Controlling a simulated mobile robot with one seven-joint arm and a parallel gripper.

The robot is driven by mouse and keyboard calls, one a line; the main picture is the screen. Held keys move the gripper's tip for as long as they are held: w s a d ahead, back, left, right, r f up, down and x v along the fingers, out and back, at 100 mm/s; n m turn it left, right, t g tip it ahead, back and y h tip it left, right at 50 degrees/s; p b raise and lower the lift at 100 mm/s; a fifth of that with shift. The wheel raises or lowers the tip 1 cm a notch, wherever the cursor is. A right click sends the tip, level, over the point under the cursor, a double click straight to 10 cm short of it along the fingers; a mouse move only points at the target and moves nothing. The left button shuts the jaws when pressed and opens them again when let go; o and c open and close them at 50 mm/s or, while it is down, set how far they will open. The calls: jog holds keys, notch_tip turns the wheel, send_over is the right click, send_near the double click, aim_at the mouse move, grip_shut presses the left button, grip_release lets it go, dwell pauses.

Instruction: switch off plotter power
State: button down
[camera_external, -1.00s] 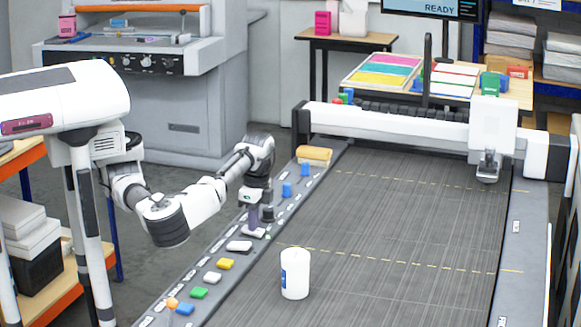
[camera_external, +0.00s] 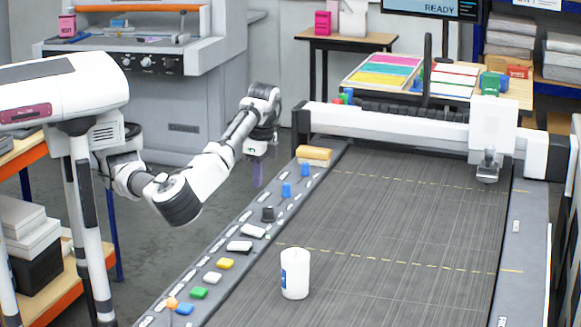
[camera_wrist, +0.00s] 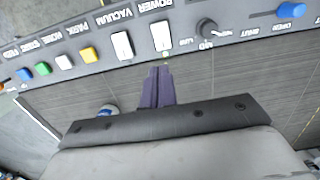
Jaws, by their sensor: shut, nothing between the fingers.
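The plotter's control strip (camera_external: 222,249) runs along the left side of its bed. The white rocker labelled POWER (camera_external: 253,231) sits between the dark knob and the white VACUUM rocker (camera_external: 239,246). In the wrist view the POWER rocker (camera_wrist: 162,36) is just beyond my fingertips, with a small greenish dot at its near edge. Which way it is tipped I cannot tell. My gripper (camera_external: 257,182) is shut and empty, raised clear of the strip and pointing down. Its purple fingers (camera_wrist: 158,72) show close together in the wrist view.
A dark knob (camera_external: 268,213) and blue levers (camera_external: 287,190) lie farther along the strip. Yellow (camera_external: 225,264), green (camera_external: 199,293) and blue buttons lie nearer. A white cup-like container (camera_external: 295,274) stands on the bed. The gantry (camera_external: 400,125) spans the far end.

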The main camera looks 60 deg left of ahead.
jog(key=shift+w+r, duration=0.1)
jog(key=shift+r, duration=0.6)
